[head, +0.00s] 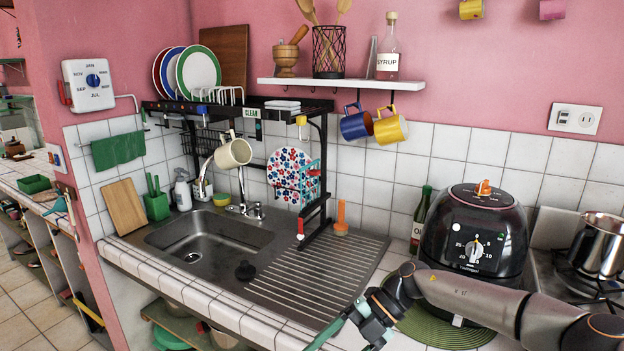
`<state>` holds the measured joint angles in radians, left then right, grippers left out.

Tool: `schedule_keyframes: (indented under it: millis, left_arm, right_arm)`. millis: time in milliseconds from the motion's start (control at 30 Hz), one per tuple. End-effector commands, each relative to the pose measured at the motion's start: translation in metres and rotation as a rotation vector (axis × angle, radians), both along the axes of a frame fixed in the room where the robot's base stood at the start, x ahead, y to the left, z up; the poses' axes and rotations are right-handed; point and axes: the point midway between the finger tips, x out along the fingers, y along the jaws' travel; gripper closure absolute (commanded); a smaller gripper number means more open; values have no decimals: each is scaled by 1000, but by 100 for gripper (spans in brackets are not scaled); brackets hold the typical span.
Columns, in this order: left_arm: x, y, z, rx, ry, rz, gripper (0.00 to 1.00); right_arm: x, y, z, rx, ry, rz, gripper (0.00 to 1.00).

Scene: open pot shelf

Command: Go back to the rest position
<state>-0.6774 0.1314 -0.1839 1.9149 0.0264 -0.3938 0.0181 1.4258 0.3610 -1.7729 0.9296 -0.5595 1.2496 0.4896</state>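My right arm comes in from the lower right, in front of the black air fryer (474,240). My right gripper (345,334) is low at the bottom edge of the head view, over the front of the counter by the drainboard (318,280). One greenish finger reaches down and left. The rest of the gripper is partly cut off by the picture edge, so I cannot tell whether it is open or shut. I see nothing held in the visible part. My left gripper is not in view.
A steel sink (205,240) lies to the left under a black dish rack (262,110). A dark bottle (421,215) stands beside the air fryer. A steel pot (598,245) sits on the stove at right. The drainboard is mostly clear. Mugs hang below the wall shelf (340,84).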

Motion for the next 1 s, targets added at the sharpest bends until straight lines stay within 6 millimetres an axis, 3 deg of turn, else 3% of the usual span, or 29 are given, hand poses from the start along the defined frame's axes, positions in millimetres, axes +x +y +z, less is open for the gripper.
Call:
schedule_keyframes:
  millis: [33,200,333,467,600,767,1000]
  left_arm:
    - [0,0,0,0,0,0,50]
    - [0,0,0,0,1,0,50]
    - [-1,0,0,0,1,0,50]
    - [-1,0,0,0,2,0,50]
    - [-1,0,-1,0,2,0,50]
    - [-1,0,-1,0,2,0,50]
    - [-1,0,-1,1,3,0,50]
  right_arm:
    - [-18,28,-13,90,38,-7,25]
    - [-57,99,-24,364,137,-107,25]
    - [-76,135,-21,547,224,-241,25]
    - [-83,154,-15,697,316,-414,25]
    - [-80,154,-15,816,419,-640,25]
    - [-70,131,-32,887,537,-934,25]
    - [-71,59,-94,857,706,-1411,25]
